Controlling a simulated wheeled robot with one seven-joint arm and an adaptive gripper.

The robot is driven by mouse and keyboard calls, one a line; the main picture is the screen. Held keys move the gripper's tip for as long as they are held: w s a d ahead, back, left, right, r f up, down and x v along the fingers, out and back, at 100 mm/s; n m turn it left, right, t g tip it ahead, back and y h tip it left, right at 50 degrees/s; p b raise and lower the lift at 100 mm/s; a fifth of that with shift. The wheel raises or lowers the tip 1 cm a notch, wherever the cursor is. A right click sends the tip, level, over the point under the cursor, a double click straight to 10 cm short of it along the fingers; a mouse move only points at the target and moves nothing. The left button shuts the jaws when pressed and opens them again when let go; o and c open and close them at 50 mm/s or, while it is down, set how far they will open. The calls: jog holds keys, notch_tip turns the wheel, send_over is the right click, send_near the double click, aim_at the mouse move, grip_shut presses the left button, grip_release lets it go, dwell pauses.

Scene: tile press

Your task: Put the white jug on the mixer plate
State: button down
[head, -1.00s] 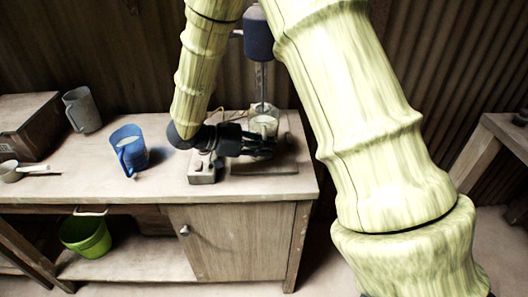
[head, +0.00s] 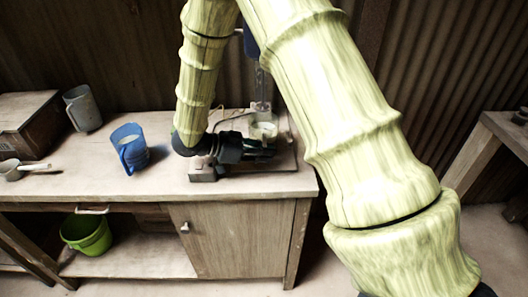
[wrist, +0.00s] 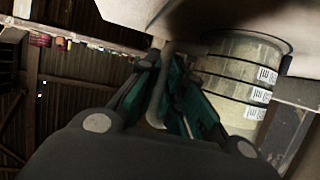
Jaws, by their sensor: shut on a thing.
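The white jug (head: 264,131) stands upright under the mixer's shaft, over the mixer plate (head: 284,161) at the right end of the bench. I cannot tell whether its bottom touches the plate. My gripper (head: 268,150) is low in front of the jug. In the wrist view the jug (wrist: 238,82) shows at the right with its printed marks, and its handle (wrist: 158,105) runs between my closed fingers (wrist: 168,88). The mixer's blue head (head: 250,42) is mostly behind my arm.
A blue jug (head: 130,150) and a grey jug (head: 83,108) stand to the left on the bench (head: 90,178). A wooden box (head: 25,125) and a scoop (head: 12,171) are at the far left. A green bucket (head: 87,236) sits on the shelf below.

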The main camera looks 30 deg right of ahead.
jog(key=c, duration=1.5)
grip_release()
jog(key=shift+c, duration=0.2)
jog(key=shift+r, duration=0.1)
jog(key=b+v, duration=0.1)
jog(key=v, duration=1.1)
jog(key=shift+b, duration=0.4)
